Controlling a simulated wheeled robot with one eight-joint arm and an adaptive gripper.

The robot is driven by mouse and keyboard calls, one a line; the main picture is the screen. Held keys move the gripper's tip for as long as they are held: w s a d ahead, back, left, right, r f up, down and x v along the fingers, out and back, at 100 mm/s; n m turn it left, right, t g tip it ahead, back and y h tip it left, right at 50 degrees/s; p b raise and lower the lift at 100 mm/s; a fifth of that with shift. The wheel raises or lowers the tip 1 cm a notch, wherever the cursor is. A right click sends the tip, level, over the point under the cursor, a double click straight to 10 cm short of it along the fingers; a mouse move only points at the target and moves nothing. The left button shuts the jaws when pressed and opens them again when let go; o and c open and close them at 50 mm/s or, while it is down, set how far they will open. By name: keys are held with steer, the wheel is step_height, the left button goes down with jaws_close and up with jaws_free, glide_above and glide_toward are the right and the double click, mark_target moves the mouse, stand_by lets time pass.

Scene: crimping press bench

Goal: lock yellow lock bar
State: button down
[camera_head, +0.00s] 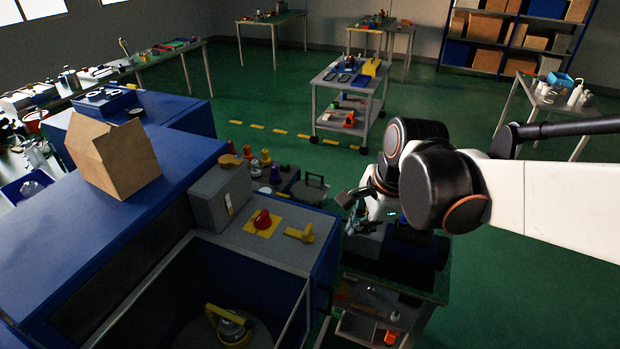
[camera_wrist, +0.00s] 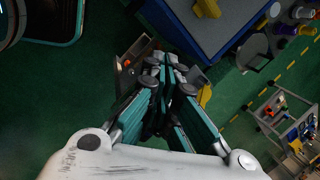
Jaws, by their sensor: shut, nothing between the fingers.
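A yellow bar-shaped handle (camera_head: 300,233), which looks like the lock bar, sits on the grey top panel of the blue press cabinet, right of a red knob (camera_head: 262,219) on a yellow plate. It also shows at the top edge of the wrist view (camera_wrist: 207,8). I cannot tell from its pose whether it is locked. My gripper (camera_head: 349,199) is to the right of the panel, apart from the bar and partly hidden by my wrist. In the wrist view its fingers (camera_wrist: 167,62) are together and empty, over the floor and a small cart.
A cardboard box (camera_head: 112,155) stands on the blue cabinet. A low cart (camera_head: 370,315) with drawers stands close to the cabinet's right. An open bay below the panel holds a yellow-handled round part (camera_head: 229,327).

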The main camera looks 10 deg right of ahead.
mark_target(300, 231)
steer(key=w+m+p, duration=0.1)
steer(key=m, duration=0.1)
steer(key=w+m+g+p, duration=0.1)
steer(key=m+p, duration=0.1)
steer(key=w+a+r+m+p, duration=0.1)
steer(key=m, duration=0.2)
steer(key=shift+w+r+g+y, duration=0.1)
steer(key=shift+w+g+y, duration=0.2)
steer(key=shift+y, duration=0.1)
steer(key=w+a+f, duration=0.1)
steer(key=f, duration=0.2)
steer(key=a+f+b, duration=0.1)
steer(key=a+f, duration=0.1)
steer(key=f, duration=0.1)
steer(key=w+a+f, duration=0.1)
steer(key=f, duration=0.2)
steer(key=shift+w+a+f, duration=0.25)
steer(key=shift+w+f, duration=0.1)
steer(key=shift+w+a, duration=0.3)
steer(key=shift+a, duration=0.25)
steer(key=shift+b, duration=0.3)
